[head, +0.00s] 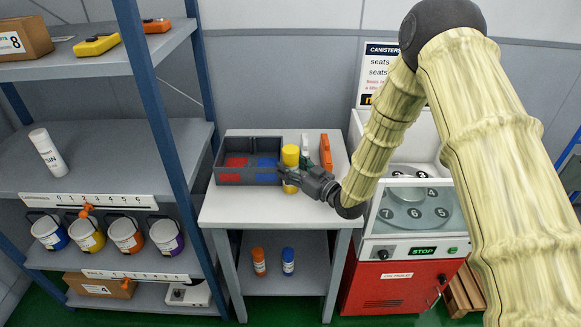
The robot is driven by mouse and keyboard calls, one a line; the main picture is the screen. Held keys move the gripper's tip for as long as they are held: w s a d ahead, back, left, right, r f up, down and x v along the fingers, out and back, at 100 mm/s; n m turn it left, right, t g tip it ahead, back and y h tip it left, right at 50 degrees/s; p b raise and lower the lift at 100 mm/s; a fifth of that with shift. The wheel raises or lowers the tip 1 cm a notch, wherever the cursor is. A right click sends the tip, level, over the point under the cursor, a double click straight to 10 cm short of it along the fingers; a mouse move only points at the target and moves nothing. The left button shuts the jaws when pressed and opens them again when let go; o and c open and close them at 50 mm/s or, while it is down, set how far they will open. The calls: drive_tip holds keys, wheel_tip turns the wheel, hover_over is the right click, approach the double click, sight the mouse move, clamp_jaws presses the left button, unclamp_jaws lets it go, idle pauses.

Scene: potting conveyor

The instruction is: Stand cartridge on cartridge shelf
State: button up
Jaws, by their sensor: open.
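A yellow cartridge (291,155) stands upright on the white table top (220,208), just right of a dark bin. My gripper (284,177) is open at this cartridge, its fingers crossing in front of its middle. I cannot tell whether the fingers touch it or how far they reach around it. The grey lower shelf (305,270) under the table top appears to be the cartridge shelf. An orange-capped cartridge (259,262) and a blue-capped cartridge (288,261) stand upright on it, with bare shelf to their right.
The dark bin (232,178) holds red and blue pieces. Green-and-white and orange items (326,152) lie behind my gripper. A blue-post rack (165,130) stands left with paint buckets and a tilted white cylinder (48,152). A red-fronted machine (395,288) stands close on the right.

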drive_tip(key=shift+w+a, duration=0.15)
drive_tip(key=shift+a, duration=0.05)
drive_tip(key=shift+c, duration=0.3)
drive_tip(key=c, duration=1)
drive_tip(key=shift+c, duration=0.6)
drive_tip(key=shift+r, duration=0.15)
